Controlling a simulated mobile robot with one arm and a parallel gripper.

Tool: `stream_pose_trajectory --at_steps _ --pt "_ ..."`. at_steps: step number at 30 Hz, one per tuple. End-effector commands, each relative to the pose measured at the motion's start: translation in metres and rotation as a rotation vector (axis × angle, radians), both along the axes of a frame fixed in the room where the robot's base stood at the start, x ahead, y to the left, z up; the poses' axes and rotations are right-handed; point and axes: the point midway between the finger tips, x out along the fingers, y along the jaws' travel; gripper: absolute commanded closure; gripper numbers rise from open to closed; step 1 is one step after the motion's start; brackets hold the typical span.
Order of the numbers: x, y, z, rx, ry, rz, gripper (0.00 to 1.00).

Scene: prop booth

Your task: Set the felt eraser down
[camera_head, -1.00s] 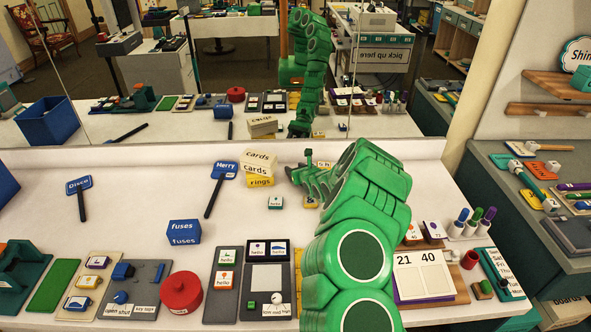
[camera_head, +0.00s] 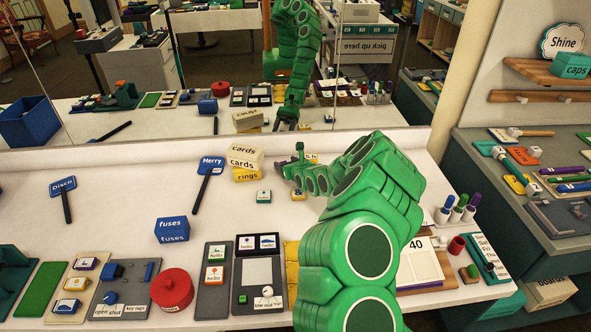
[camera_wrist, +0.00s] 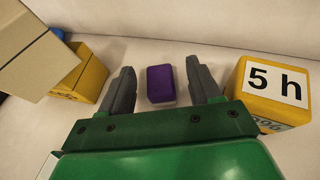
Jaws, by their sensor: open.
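A small purple block (camera_wrist: 161,84), which may be the felt eraser, lies on the white surface in the wrist view. My gripper (camera_wrist: 160,68) is open, with one finger on each side of the block and a gap visible on both sides. In the head view my gripper (camera_head: 298,170) is near the back of the table by the mirror, partly hidden by my arm, and the purple block cannot be made out there.
A yellow box marked "5 h" (camera_wrist: 272,92) stands close to the right finger. A mirror (camera_head: 180,95) lies behind. White table (camera_head: 120,215) is clear left of centre.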

Motion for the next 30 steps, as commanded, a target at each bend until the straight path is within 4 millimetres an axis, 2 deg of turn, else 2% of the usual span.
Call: stream_pose_trajectory --at_steps 24,30 --pt "-0.059 -0.022 0.027 0.005 0.001 0.002 0.37" --pt "-0.068 -0.027 0.031 0.003 0.0 0.001 0.37"
